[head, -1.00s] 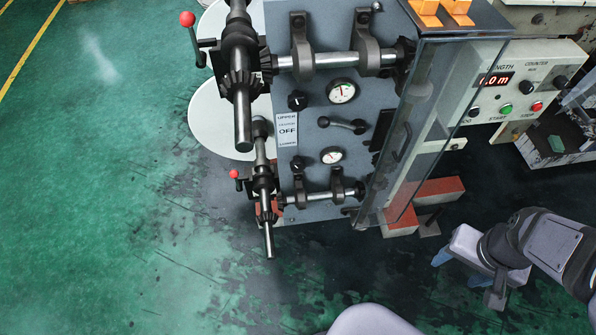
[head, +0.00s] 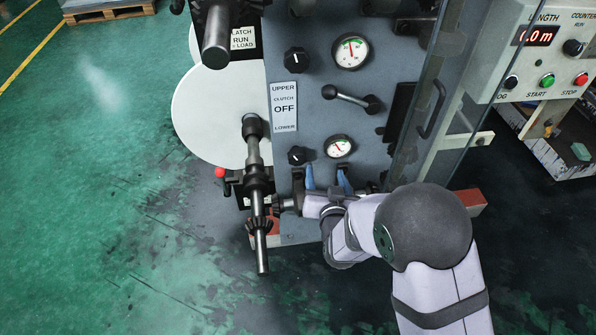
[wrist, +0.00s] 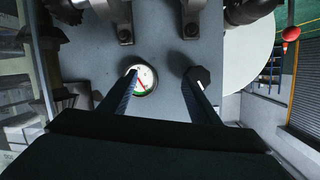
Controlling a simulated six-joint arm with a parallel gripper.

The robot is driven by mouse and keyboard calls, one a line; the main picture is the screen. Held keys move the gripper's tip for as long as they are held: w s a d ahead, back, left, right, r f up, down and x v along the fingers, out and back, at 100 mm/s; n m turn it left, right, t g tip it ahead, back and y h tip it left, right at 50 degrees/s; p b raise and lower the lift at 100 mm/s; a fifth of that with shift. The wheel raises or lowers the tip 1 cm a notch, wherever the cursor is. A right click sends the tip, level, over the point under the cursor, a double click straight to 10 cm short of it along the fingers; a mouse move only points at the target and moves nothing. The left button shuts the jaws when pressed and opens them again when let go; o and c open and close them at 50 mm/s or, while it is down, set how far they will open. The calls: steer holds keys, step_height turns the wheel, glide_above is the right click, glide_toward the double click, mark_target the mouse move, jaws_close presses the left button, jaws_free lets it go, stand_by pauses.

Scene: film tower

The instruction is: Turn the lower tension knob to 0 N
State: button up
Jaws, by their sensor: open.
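The lower tension knob (head: 297,156) is a small black knob on the grey panel, left of the lower gauge (head: 339,147), a round white dial with a red needle. My gripper (head: 327,174) is open and empty, its two blue fingers pointing at the panel just below the knob and gauge. In the wrist view, which looks upside down, the knob (wrist: 198,74) lies at the right fingertip and the gauge (wrist: 144,79) beside the left one. My gripper (wrist: 160,77) is not centred on the knob. Whether a finger touches it I cannot tell.
The upper knob (head: 296,60) and upper gauge (head: 351,51) sit higher on the panel. A clutch lever (head: 350,97) and an OFF label (head: 284,107) lie between. A shaft with a bevel gear (head: 258,200) sticks out left of my gripper. A clear guard (head: 455,80) stands at the right.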

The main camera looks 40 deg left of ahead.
mark_target(298, 161)
steer(key=s+a+n+t+y+b, duration=0.1)
steer(key=s+a+t+y+b, duration=0.1)
steer(key=s+a, duration=0.3)
steer(key=shift+x, duration=3.55)
steer(key=shift+r, duration=0.1)
steer(key=shift+d, duration=0.1)
steer(key=c, duration=1)
